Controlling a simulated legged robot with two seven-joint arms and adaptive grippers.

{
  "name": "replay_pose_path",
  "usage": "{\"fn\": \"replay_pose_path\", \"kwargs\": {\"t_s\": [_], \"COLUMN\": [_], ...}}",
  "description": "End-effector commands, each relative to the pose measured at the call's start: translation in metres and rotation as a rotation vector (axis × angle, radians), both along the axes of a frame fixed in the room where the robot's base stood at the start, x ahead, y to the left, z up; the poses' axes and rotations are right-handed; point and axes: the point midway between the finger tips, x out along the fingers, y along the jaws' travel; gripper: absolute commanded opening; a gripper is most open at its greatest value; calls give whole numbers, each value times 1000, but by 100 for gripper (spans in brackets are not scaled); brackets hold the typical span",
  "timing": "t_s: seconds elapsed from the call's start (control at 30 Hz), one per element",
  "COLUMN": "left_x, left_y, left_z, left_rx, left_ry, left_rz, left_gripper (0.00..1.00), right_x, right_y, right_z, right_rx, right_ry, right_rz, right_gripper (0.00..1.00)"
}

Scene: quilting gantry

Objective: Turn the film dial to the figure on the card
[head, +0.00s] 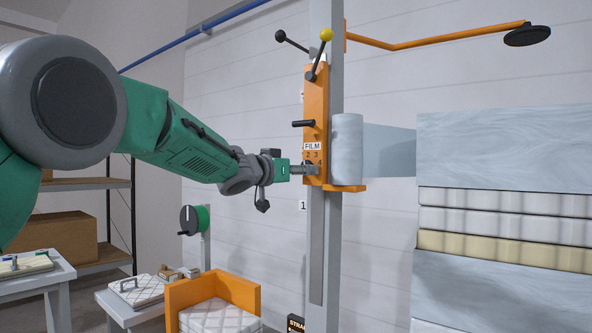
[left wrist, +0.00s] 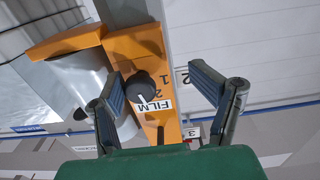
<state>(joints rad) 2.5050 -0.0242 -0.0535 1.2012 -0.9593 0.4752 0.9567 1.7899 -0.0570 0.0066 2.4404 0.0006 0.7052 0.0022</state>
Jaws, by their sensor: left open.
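The film dial (left wrist: 144,87) is a round black knob on an orange upright plate (head: 315,100), below a white FILM label (head: 313,146) and a row of figures. In the left wrist view the label (left wrist: 155,106) and figures 1 and 2 lie beside the knob; its setting is unclear. My left gripper (head: 308,170) is at the dial in the head view, covering most of it. In the wrist view my left gripper (left wrist: 155,76) is open, its fingers apart on both sides of the knob, nearer the left finger. I cannot identify the card. My right gripper is out of view.
A pale film roll (head: 347,150) stands right of the plate on an orange ledge. A black lever (head: 303,124) juts out above the label, and ball-ended levers (head: 326,36) sit higher. An orange crate (head: 240,291) stands below.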

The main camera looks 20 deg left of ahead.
Motion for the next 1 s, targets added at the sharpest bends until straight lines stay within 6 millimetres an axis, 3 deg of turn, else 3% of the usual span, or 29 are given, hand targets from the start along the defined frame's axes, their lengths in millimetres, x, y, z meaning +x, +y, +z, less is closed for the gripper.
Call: {"fn": "replay_pose_path", "kwargs": {"t_s": [0.13,0.17,0.27,0.47,1.0], "left_x": [0,0,0,-1,-2], "left_y": [-1,-1,2,5,6], "left_z": [3,3,2,1,0], "left_rx": [4,4,1,-3,5], "left_ry": [0,0,-1,-2,0], "left_rz": [13,12,9,3,7], "left_gripper": [48,41,6,0,0], "right_x": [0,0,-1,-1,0], "right_y": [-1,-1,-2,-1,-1], "right_z": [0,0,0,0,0], "right_rx": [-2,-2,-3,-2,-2], "right_ry": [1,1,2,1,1], "right_rz": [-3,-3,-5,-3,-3], "right_gripper": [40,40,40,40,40]}}
